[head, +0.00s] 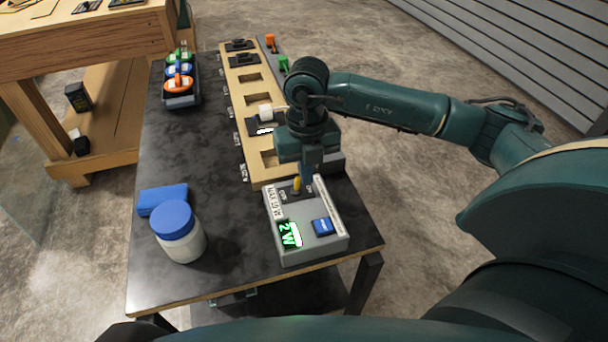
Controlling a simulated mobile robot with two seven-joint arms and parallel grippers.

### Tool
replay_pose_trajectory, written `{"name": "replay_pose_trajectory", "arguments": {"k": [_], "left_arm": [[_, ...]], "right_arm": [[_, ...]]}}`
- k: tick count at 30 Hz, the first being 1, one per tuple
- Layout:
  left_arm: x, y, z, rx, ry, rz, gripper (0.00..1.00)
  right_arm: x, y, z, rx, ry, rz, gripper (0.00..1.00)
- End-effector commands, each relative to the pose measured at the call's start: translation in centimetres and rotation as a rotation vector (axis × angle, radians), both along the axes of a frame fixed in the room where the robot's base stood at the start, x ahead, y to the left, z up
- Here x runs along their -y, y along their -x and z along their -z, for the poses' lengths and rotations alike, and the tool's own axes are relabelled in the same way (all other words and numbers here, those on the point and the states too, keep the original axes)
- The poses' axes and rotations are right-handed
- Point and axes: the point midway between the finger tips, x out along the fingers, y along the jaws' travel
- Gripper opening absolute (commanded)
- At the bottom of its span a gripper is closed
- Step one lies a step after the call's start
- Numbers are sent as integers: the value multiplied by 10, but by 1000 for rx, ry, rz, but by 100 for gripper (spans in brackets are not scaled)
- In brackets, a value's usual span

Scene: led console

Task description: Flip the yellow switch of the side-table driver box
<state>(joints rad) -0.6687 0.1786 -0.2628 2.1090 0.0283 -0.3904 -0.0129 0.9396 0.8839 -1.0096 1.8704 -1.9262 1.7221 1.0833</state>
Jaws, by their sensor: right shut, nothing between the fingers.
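The grey driver box (309,246) stands at the near right corner of the black side table (225,262). Its yellow switch (297,184) sits at the far end of its top, between printed marks; one reads like OFF. A green display (289,234) shows "2 W", and a blue button (323,227) is beside it. My right gripper (307,187) points down, shut and empty, just right of the yellow switch. It is very close to the switch; I cannot tell whether they touch. My left gripper is not in view.
A wooden board (238,95) with several recesses runs behind the box. A white jar with a blue lid (180,240) and a blue block (161,199) stand left. A dark tray (183,101) holds coloured spools. A wooden bench (105,50) is at far left.

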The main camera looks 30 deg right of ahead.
Motion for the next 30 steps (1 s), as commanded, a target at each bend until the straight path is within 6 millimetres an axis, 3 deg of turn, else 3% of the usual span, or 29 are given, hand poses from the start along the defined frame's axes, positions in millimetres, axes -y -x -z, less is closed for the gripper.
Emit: {"name": "replay_pose_trajectory", "arguments": {"k": [17, 30], "left_arm": [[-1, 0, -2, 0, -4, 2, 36], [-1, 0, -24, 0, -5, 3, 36]], "right_arm": [[-6, -1, -3, 0, 1, 1, 0], [-2, -1, -37, 1, 1, 1, 0]]}}
